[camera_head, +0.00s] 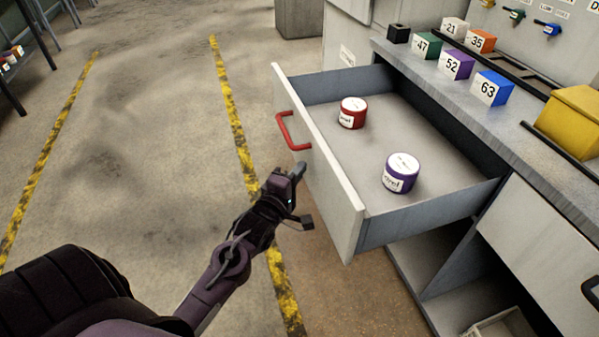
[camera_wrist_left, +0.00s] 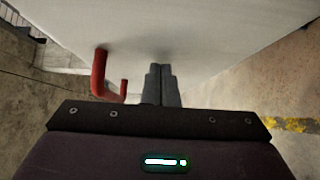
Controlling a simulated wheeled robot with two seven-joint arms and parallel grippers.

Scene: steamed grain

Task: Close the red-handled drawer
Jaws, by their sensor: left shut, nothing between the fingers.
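The drawer (camera_head: 318,165) with the red handle (camera_head: 289,131) stands pulled well out of the grey workbench. A red-and-white round tin (camera_head: 352,113) and a purple-and-white round tin (camera_head: 401,174) stand inside it. My left gripper (camera_head: 300,170) is shut and empty at the outer face of the drawer front, just to the near side of the handle. In the left wrist view the closed fingers (camera_wrist_left: 161,85) point at the pale drawer front (camera_wrist_left: 200,40), with the red handle (camera_wrist_left: 101,75) to their left. I cannot tell whether the fingertips touch the front. My right gripper is not in view.
Numbered cubes, including a blue one (camera_head: 491,88), stand on the workbench top (camera_head: 440,85) beside a yellow box (camera_head: 572,121). A second drawer front with a black handle (camera_head: 591,290) is at the lower right. The floor (camera_head: 150,130) left of the drawer is clear.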

